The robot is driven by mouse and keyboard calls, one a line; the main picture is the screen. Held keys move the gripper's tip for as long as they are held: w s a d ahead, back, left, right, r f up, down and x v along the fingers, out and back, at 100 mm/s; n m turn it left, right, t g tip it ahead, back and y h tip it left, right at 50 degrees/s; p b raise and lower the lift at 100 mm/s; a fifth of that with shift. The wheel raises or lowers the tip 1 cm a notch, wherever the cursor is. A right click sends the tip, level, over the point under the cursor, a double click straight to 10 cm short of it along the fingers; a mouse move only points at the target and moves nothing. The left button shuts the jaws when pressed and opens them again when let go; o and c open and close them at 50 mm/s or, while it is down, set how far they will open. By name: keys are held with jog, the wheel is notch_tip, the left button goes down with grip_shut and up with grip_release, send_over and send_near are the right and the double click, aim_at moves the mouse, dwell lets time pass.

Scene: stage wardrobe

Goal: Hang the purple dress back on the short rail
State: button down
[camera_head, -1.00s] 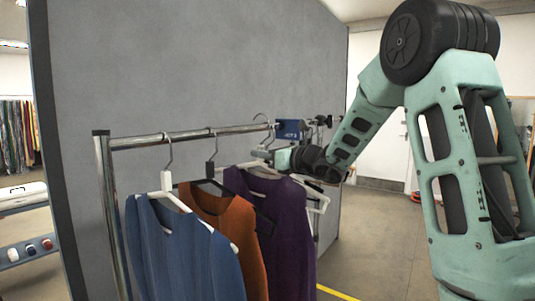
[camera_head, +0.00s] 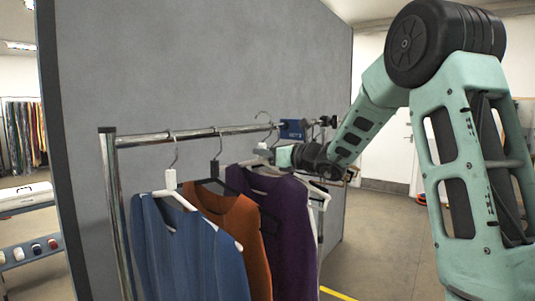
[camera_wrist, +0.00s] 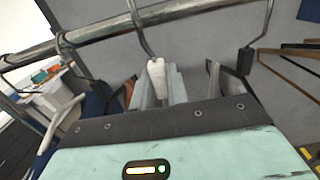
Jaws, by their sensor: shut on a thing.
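The purple dress (camera_head: 290,235) hangs from a pale hanger at the right end of the row of garments in the head view. My gripper (camera_head: 263,153) is shut on the neck of that hanger, just below the rail's height. In the wrist view my gripper (camera_wrist: 160,90) holds the white hanger neck (camera_wrist: 157,72) between its fingers. The short rail (camera_head: 190,135) runs across in front of the grey panel. The hanger's hook (camera_head: 262,115) rises above the rail line; I cannot tell whether it rests on the rail.
An orange garment (camera_head: 235,225) and a blue garment (camera_head: 190,250) hang to the left, close beside the dress. A grey panel (camera_head: 220,60) stands behind. Open floor lies at right.

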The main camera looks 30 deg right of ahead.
jog(key=shift+b+x, duration=0.65)
jog(key=shift+x, duration=2.45)
jog(key=shift+w+b, duration=0.1)
jog(key=shift+b, duration=0.3)
jog(key=shift+f+b, duration=1.8)
jog(key=shift+b, duration=0.3)
jog(key=shift+r, duration=0.1)
jog(key=c, duration=1.3)
grip_release()
